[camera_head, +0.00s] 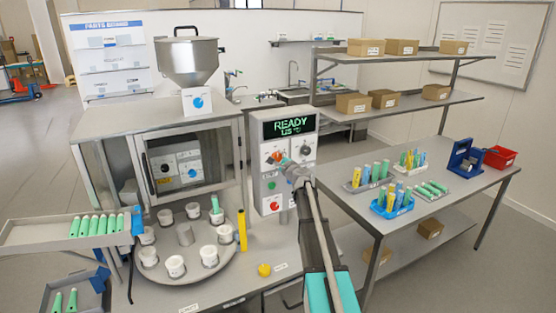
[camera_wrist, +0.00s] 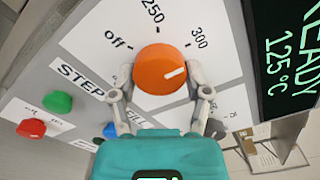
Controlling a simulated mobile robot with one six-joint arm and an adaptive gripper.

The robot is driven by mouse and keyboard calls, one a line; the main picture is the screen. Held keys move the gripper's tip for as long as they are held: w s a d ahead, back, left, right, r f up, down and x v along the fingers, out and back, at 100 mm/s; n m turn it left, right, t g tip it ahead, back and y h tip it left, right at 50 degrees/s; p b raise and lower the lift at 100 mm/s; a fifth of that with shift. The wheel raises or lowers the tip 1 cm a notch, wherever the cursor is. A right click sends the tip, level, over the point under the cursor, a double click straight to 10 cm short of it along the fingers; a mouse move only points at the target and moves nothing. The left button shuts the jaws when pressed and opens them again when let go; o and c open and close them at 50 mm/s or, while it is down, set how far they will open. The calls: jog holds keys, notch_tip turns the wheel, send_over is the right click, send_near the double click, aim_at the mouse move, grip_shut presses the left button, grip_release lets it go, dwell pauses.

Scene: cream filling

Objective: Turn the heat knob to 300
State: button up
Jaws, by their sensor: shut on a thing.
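The orange heat knob (camera_wrist: 158,68) is on the white panel of the control box (camera_head: 268,187). In the wrist view its white pointer line points right and slightly up, clockwise of the 300 tick. The labels off, 250 and 300 (camera_wrist: 199,38) run clockwise around it. My gripper (camera_wrist: 160,78) has one finger on each side of the knob and is shut on it. In the head view my gripper (camera_head: 288,166) covers part of the knob (camera_head: 276,157). The dark display (camera_wrist: 288,55) reads READY 125 °C in the wrist view.
Below the knob are a green button (camera_wrist: 57,102), a red button (camera_wrist: 31,128) and a blue part (camera_wrist: 110,130). A round tray (camera_head: 149,273) with white cups stands left of the box. A table (camera_head: 400,235) with tube trays is at right.

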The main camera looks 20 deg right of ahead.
dwell(0.3)
jog(key=o, duration=1.1)
jog(key=shift+s+d, duration=0.2)
jog(key=shift+s, duration=5.8)
